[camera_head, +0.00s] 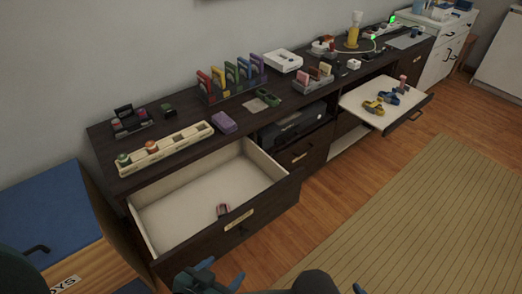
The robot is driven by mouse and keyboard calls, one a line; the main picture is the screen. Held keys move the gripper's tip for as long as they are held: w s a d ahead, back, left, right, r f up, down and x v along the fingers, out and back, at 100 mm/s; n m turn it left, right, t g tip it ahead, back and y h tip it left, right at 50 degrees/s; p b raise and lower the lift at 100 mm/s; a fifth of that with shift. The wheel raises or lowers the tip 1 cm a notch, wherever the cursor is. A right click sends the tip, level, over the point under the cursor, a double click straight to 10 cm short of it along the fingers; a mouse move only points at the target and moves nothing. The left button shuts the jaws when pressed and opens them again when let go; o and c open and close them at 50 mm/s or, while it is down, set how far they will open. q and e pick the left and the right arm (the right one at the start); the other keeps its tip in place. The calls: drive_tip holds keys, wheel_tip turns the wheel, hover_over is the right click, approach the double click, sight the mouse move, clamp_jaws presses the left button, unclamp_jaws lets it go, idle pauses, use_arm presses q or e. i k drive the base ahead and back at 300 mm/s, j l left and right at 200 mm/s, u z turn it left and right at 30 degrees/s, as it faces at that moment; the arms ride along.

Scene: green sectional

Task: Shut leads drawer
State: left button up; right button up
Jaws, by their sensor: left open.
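A wide drawer (160,222) at the near left of the dark cabinet is pulled far out. Its dark front has a pale label (239,220), too small to read, and a handle. I cannot tell by label which is the leads drawer. My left gripper (205,277) is open at the bottom edge, in front of the near drawer and apart from it. My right gripper (358,289) shows only as a sliver.
The cabinet top (190,112) holds a cream tray (167,148), a colourful rack (232,78), a purple box (224,122) and a white box (283,61). A blue-topped wooden box (40,225) stands at left. The striped rug (420,210) at right is clear.

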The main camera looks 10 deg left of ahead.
sight(175, 215)
drive_tip(key=k+j, duration=0.15)
drive_tip(key=j, duration=0.15)
drive_tip(key=k+j+u, duration=0.25)
drive_tip(key=j+u, duration=0.45)
drive_tip(key=u, duration=0.2)
drive_tip(key=k+j, duration=0.05)
